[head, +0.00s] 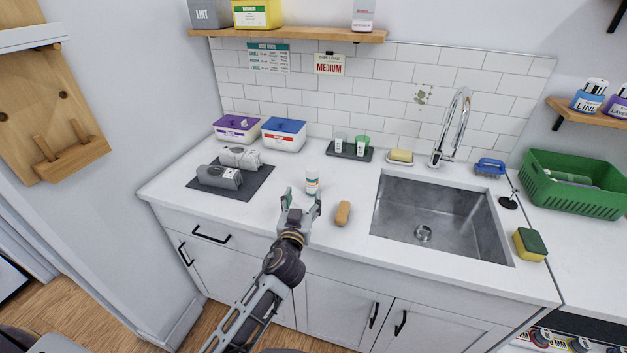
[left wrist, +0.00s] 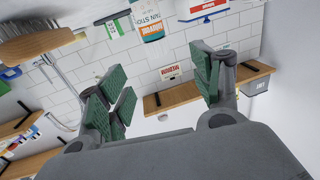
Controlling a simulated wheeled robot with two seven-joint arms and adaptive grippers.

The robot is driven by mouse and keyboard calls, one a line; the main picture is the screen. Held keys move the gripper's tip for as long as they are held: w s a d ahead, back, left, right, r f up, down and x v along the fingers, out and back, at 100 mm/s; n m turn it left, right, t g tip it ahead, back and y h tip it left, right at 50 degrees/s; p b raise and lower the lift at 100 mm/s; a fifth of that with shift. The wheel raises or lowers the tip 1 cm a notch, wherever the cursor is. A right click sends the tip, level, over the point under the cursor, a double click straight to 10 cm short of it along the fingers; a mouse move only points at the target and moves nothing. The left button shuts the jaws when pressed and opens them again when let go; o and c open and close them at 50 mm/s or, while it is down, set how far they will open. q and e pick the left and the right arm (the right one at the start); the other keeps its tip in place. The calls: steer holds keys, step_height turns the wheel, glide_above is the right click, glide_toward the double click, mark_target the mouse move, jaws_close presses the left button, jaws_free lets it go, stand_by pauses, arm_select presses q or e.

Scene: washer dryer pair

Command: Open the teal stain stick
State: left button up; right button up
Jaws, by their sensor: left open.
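The stain stick (head: 312,183) stands upright on the white counter, left of the sink. It is a small white container with an orange and teal label. In the left wrist view its labelled body (left wrist: 149,22) shows upside down at the top edge, partly cut off. My left gripper (head: 302,203) is open and empty, just in front of the stick on the near side. Its green-padded fingers (left wrist: 160,88) are spread apart, with the stick beyond them and not between them. My right gripper is not in view.
A wooden brush (head: 343,213) lies right of my left gripper, before the sink (head: 438,218). A dark mat (head: 228,183) with grey devices lies left. Purple-lidded (head: 237,129) and blue-lidded (head: 284,134) boxes and a cup tray (head: 350,151) stand behind. Counter around the stick is clear.

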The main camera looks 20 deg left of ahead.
mark_target(310, 175)
arm_select(q)
steer(key=shift+r, duration=0.1)
stand_by(0.3)
steer(key=shift+w+a+p, duration=0.2)
steer(key=shift+w+p, duration=0.1)
steer(key=shift+w, duration=1.2)
steer(key=shift+w+a+p, duration=0.2)
steer(key=shift+w+p, duration=0.05)
steer(key=shift+w, duration=1.2)
steer(key=shift+w+a, duration=0.1)
steer(key=shift+w, duration=1.2)
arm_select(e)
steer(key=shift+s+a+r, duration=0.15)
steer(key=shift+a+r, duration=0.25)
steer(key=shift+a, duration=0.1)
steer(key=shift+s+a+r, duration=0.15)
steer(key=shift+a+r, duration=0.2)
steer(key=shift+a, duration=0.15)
arm_select(q)
steer(key=shift+w, duration=0.15)
